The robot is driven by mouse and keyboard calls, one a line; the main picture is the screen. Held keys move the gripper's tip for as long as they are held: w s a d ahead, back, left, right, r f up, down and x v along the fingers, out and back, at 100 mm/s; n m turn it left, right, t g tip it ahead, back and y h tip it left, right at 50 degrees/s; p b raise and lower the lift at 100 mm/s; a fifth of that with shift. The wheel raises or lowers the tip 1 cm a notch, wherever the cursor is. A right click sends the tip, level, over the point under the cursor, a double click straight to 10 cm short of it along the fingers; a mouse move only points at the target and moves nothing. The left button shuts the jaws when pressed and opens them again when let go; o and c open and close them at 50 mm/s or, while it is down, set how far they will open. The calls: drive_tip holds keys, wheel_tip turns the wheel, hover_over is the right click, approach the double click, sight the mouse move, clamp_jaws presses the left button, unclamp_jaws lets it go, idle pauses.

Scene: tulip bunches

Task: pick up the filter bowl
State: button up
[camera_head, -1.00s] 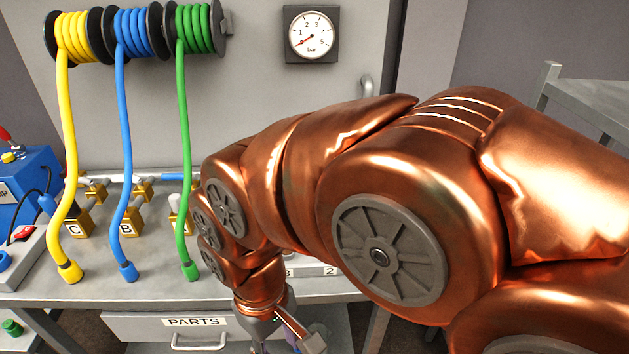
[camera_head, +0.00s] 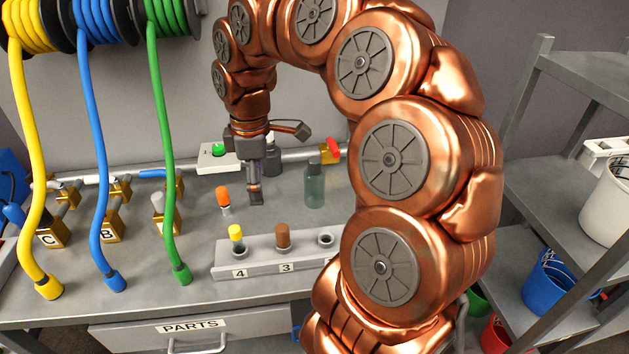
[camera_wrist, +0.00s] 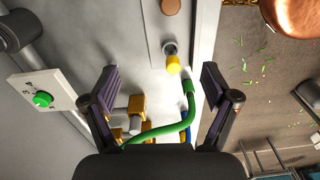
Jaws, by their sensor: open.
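A see-through greenish cylinder with a dark top (camera_head: 314,187), which looks like the filter bowl, stands upright on the workbench. My gripper (camera_head: 256,198) points down over the bench to its left, apart from it. In the wrist view my gripper (camera_wrist: 160,85) has its two fingers wide apart with nothing held between them. The cylinder cannot be made out in the wrist view.
A rack (camera_head: 262,264) with a yellow plug (camera_head: 236,234) and a brown plug (camera_head: 283,236) lies in front. An orange-topped piece (camera_head: 223,196) stands left of my gripper. A dark bottle (camera_head: 272,160) is behind it. Hoses hang left; shelves (camera_head: 560,210) stand right.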

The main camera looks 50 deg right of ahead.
drive_tip(key=w+d+f+n, duration=0.1)
drive_tip(key=w+d, duration=0.2)
drive_tip(key=d, duration=0.5)
drive_tip(key=n, duration=0.1)
hover_over(314, 176)
drive_tip(key=w+d, duration=0.1)
drive_tip(key=w, duration=0.1)
drive_tip(key=shift+s+f, duration=0.2)
drive_tip(key=shift+f, duration=0.9)
drive_tip(key=shift+s+d+f, duration=0.1)
drive_tip(key=shift+d+f, duration=0.05)
drive_tip(key=shift+d, duration=0.15)
drive_tip(key=shift+d+f, duration=0.1)
drive_tip(key=shift+f, duration=0.1)
drive_tip(key=shift+s+a+f+p, duration=0.15)
drive_tip(key=shift+f+p, duration=0.3)
drive_tip(key=shift+f, duration=1.4)
drive_tip(key=shift+s+a+f+p, duration=0.1)
drive_tip(key=shift+f+p, duration=0.35)
drive_tip(key=shift+f, duration=1.4)
drive_tip(key=shift+c, duration=0.4)
drive_tip(key=c, duration=1.2)
drive_tip(key=shift+w, duration=0.1)
